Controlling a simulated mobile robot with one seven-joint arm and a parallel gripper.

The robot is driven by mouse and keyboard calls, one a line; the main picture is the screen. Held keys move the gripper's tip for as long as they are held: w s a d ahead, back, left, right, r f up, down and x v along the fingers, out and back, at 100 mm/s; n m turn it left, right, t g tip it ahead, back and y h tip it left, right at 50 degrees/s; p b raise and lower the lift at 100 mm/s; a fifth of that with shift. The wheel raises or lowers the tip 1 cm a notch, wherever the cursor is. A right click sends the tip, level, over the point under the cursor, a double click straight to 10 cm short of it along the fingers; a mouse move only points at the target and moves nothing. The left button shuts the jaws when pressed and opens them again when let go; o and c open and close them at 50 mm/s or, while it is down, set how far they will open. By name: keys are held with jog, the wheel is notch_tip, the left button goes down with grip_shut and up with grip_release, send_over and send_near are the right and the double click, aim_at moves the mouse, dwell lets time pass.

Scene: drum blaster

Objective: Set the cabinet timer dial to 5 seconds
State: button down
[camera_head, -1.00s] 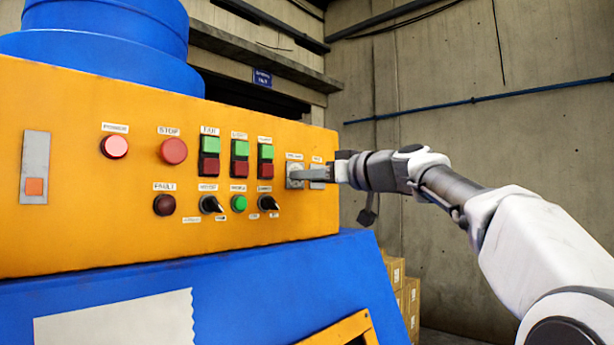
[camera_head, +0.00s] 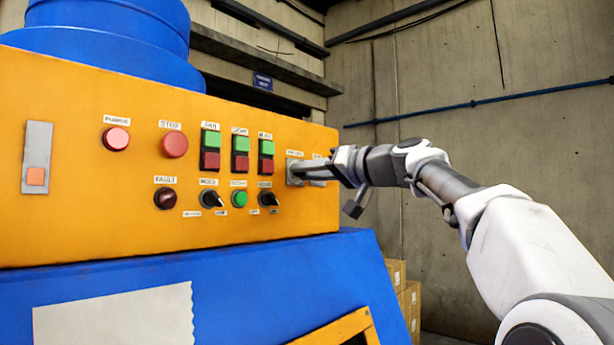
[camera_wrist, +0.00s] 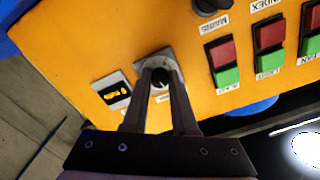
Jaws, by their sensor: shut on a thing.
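The cabinet timer dial (camera_wrist: 161,76) is a round knob with a black centre on a pale square plate, at the right end of the orange control panel (camera_head: 90,225). My gripper (camera_wrist: 160,68) is shut on the dial, with one finger on each side of it. In the head view my gripper (camera_head: 300,170) reaches the panel from the right and hides most of the dial. A small dark display with yellow marks (camera_wrist: 116,93) sits beside the dial in the wrist view. Its digits are too small and tilted to read.
Left of the dial are green-over-red button pairs (camera_head: 240,152), black selector knobs (camera_head: 211,199), a red stop button (camera_head: 175,145) and several lamps. Stacked cartons (camera_head: 408,300) stand right of the blue cabinet (camera_head: 260,280). The space right of the panel is open to the concrete wall.

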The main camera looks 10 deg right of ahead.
jog(key=m, duration=0.5)
jog(key=shift+r+m, duration=0.1)
jog(key=shift+m, duration=0.3)
dwell(0.4)
jog(key=c, duration=0.7)
grip_release()
jog(key=b+v, duration=0.6)
jog(key=v, duration=1.1)
jog(key=shift+s+d, duration=0.15)
jog(key=shift+s, duration=0.05)
